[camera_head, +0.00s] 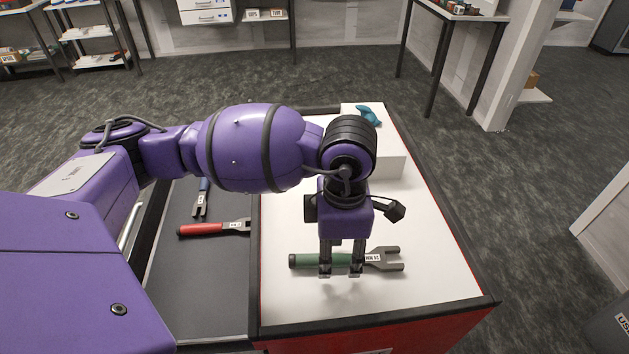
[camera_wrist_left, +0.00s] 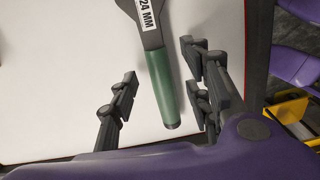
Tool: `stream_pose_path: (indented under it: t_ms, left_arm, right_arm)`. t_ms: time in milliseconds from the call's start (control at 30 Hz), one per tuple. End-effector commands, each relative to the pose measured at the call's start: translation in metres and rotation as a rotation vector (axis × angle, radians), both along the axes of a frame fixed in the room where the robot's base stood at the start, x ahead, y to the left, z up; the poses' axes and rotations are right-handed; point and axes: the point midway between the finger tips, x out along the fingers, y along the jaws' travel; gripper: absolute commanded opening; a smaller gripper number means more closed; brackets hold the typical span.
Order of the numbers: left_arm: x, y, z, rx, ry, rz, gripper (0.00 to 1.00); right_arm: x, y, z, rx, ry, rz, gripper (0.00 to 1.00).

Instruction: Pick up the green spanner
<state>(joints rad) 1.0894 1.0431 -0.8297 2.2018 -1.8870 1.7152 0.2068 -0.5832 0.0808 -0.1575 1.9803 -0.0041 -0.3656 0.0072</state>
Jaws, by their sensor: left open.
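The green spanner (camera_head: 308,260) lies on the white top of the bench in the head view, green handle to the left and grey open-ended head to the right, with a white label on it. My left gripper (camera_head: 341,272) is over the handle, pointing down, with fingers open. In the left wrist view the green spanner (camera_wrist_left: 160,80) lies between the open fingers of my left gripper (camera_wrist_left: 160,88), its label reading 24 MM. The fingers are apart from the handle on both sides. My right gripper is in neither view.
A red-handled spanner (camera_head: 202,229) and a blue-handled one (camera_head: 203,192) lie on the dark mat at left. White surface around the spanner is clear.

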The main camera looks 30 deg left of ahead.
Motion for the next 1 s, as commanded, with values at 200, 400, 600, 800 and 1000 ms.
stream_pose_path:
  t_ms: [200, 400, 600, 800, 1000]
  left_arm:
    - [0.0004, -0.001, -0.0123, -0.002, -0.001, -0.002, 0.45]
    - [0.0006, -0.0012, -0.0118, -0.002, -0.001, -0.002, 0.38]
    - [0.0006, -0.0013, -0.0114, -0.003, -0.001, -0.002, 0.12]
    - [0.0009, -0.0014, -0.0109, -0.002, -0.002, -0.002, 0.0]
    - [0.0011, -0.0015, -0.0103, -0.003, -0.003, -0.002, 0.0]
  right_arm:
    - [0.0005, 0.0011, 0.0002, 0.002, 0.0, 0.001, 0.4]
    - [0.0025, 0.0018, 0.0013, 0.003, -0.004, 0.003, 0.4]
    - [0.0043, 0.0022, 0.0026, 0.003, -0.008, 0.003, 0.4]
    - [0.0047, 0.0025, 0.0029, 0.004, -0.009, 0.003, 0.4]
    - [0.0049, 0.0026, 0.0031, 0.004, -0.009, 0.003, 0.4]
